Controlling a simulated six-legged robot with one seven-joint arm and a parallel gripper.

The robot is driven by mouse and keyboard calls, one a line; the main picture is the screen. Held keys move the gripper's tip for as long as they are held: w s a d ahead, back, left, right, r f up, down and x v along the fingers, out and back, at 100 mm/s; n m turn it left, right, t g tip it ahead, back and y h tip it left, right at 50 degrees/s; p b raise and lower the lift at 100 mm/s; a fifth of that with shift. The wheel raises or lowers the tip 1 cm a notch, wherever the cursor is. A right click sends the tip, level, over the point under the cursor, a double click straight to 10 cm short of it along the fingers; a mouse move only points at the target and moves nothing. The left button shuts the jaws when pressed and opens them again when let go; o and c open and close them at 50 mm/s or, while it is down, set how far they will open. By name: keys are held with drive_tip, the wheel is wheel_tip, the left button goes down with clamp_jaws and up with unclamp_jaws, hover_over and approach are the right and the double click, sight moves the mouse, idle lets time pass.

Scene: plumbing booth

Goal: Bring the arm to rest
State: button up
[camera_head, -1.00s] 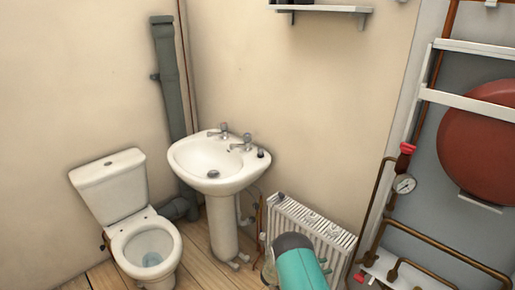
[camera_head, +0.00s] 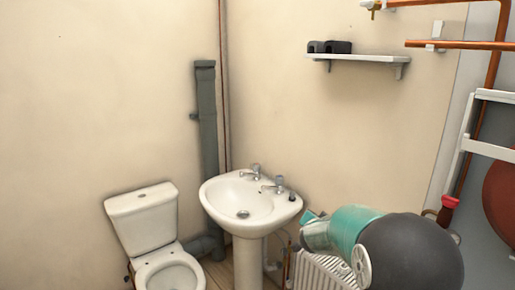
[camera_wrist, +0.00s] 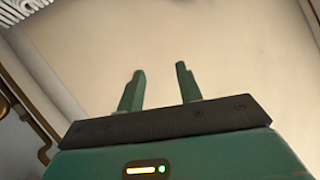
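My gripper (camera_wrist: 160,88) shows in the wrist view with its two green fingers apart and nothing between them. Behind the fingers is a plain cream surface. In the head view my teal and grey arm is folded at the lower right, in front of the white radiator (camera_head: 322,272). The gripper's fingers cannot be made out clearly in the head view.
A white sink (camera_head: 240,205) on a pedestal stands left of my arm, and a toilet (camera_head: 150,230) further left. A shelf (camera_head: 365,58) with dark items hangs above. Copper pipes (camera_head: 460,44) and a red tank (camera_head: 500,195) are at right.

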drive_tip(key=s+a+r+n+g+y, duration=0.1)
drive_tip(key=s+a+r+n+y, duration=0.25)
drive_tip(key=s+r, duration=0.35)
drive_tip(key=s+a+r+n+g+y, duration=0.15)
drive_tip(key=s+a+r, duration=0.25)
drive_tip(key=s, duration=0.6)
drive_tip(key=s+d+f+n+g, duration=0.1)
drive_tip(key=s+n+g, duration=0.1)
drive_tip(key=s, duration=1.1)
drive_tip(key=s+d+f+n+g, duration=0.1)
drive_tip(key=s+n+g, duration=0.1)
drive_tip(key=s, duration=1.1)
drive_tip(key=shift+s+d+h, duration=0.2)
drive_tip(key=shift+d+h, duration=0.05)
drive_tip(key=shift+h, duration=0.15)
drive_tip(key=shift+d+f, duration=0.1)
drive_tip(key=shift+d, duration=0.1)
